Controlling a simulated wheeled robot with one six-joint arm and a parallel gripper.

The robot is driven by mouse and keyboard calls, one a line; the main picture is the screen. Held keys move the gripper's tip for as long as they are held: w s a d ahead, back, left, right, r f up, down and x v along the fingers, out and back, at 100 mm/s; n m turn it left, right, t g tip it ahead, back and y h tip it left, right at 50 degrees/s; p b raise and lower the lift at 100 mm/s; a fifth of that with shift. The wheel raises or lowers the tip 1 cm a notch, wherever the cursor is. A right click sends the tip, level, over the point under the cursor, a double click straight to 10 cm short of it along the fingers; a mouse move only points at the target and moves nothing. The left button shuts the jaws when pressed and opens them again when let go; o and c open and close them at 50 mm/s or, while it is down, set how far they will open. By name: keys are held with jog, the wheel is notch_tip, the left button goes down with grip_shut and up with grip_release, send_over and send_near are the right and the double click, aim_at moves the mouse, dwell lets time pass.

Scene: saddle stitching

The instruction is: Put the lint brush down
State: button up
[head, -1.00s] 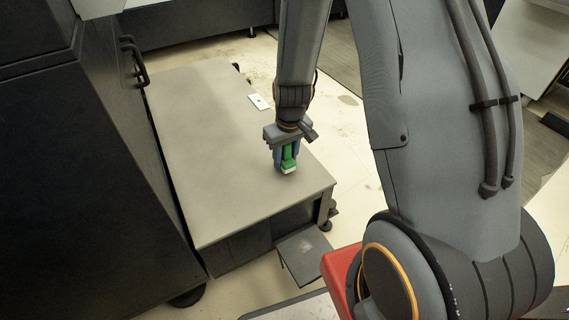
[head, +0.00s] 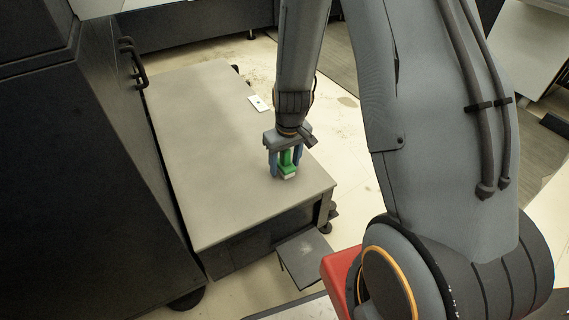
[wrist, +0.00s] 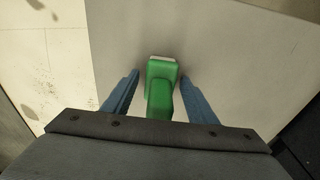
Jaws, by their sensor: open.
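The green lint brush (head: 287,162) with a pale end stands on the grey table top, near its right front corner. It also shows in the wrist view (wrist: 160,92), between the two blue fingers. My gripper (head: 286,172) is open around the brush, with a gap on each side in the wrist view (wrist: 158,82). The fingers point down at the table and do not appear to touch the brush. The brush's upper end is partly hidden by my gripper.
The grey table top (head: 205,150) is mostly bare. A small white card-like object (head: 258,103) lies at its right edge. A tall dark cabinet (head: 85,170) stands close along the left side. A small grey flap (head: 305,258) sticks out below the front edge.

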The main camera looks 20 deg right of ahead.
aim_at(287, 151)
jog(key=r+p, duration=0.1)
jog(key=r, duration=0.2)
jog(key=s+r+p, duration=0.1)
jog(key=r, duration=0.3)
jog(key=r+p, duration=0.2)
jog(key=r, duration=0.2)
jog(key=shift+s+d+r, duration=0.15)
jog(key=shift+r, duration=0.35)
jog(key=s+a+r+n, duration=0.2)
jog(key=s+a+r, duration=0.6)
jog(key=a, duration=0.3)
jog(key=s+a+r, duration=0.3)
jog(key=s, duration=0.4)
jog(key=s+a+r+n+g, duration=0.1)
jog(key=s+a+r, duration=0.2)
jog(key=s, duration=0.5)
jog(key=shift+a+r+n, duration=0.25)
jog(key=shift+r+n, duration=0.05)
jog(key=shift+r, duration=0.1)
jog(key=d+r+m+p, duration=0.3)
jog(key=d+r+p, duration=0.5)
jog(key=r+p, duration=0.2)
jog(key=s+d+r+m+p, duration=0.1)
jog(key=d+r+m+p, duration=0.1)
jog(key=d+r+p, duration=0.7)
notch_tip(287, 151, up, 2)
jog(key=p, duration=0.6)
jog(key=shift+r+m, duration=0.15)
jog(key=shift+m, duration=0.25)
